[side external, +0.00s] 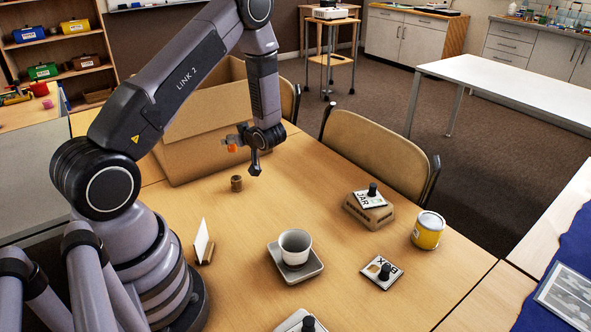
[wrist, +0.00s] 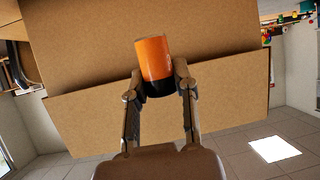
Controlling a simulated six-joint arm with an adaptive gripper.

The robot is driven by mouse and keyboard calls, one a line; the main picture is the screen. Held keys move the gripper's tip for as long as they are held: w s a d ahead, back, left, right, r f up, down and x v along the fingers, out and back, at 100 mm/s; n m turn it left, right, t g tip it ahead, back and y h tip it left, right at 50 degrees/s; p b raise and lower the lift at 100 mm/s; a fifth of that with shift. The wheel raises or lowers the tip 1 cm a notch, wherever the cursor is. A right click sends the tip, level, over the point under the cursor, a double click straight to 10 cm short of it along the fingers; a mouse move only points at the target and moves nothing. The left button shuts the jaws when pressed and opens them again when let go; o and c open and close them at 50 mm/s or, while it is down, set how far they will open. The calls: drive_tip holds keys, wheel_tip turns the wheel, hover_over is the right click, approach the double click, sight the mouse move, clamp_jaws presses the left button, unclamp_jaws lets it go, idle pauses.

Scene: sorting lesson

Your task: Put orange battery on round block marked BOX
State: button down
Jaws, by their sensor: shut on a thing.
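My gripper (side external: 241,143) is shut on the orange battery (side external: 231,147), high above the table in front of the cardboard box. In the wrist view the orange battery (wrist: 153,56), with a black lower end, sits between the fingertips of my gripper (wrist: 158,82). A white tile marked BOX (side external: 395,269) lies at the right front of the table, with a black peg and a tan round patch on it. I cannot clearly make out a round block there. The tile is well apart from my gripper, to the right and nearer the camera.
The open cardboard box (side external: 212,145) stands behind my gripper. A small brown cylinder (side external: 236,184) stands below it. A white cup (side external: 295,241) sits on a grey tray (side external: 312,268). A tile marked JAR (side external: 363,202) rests on a tan block; a yellow can (side external: 427,234) stands beside it.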

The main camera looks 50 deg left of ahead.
sight(236, 178)
drive_tip(key=shift+s+d+n+g, duration=0.15)
drive_tip(key=shift+d+n+g, duration=0.15)
drive_tip(key=shift+d, duration=0.15)
drive_tip(key=f, duration=0.8)
drive_tip(key=shift+s+d+f, duration=0.1)
drive_tip(key=shift+s+d, duration=0.05)
drive_tip(key=shift+d, duration=0.05)
drive_tip(key=shift+f, duration=0.1)
drive_tip(key=c, duration=0.9)
unclamp_jaws()
